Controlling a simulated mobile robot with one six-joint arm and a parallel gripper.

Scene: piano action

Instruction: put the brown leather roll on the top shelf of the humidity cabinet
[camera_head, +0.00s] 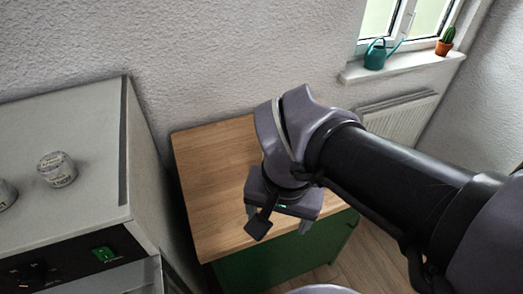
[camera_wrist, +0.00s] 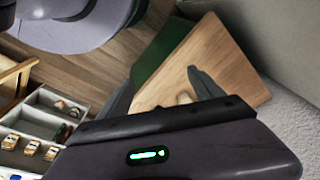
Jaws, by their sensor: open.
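My gripper (camera_head: 278,218) hangs over the front part of a wooden-topped green cabinet (camera_head: 215,150). In the wrist view its two fingers are spread apart, with the wooden top beyond them. A grey cabinet (camera_head: 85,120) with a lit green switch stands at the left and may be the humidity cabinet. Its shelves are not in view.
A labelled jar (camera_head: 57,169) and part of another stand on the grey cabinet. A windowsill (camera_head: 405,66) holds a teal watering can (camera_head: 375,54) and a potted cactus (camera_head: 445,41). A radiator (camera_head: 398,118) is below. Grey compartment trays (camera_wrist: 40,118) with small parts lie at the wrist view's left.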

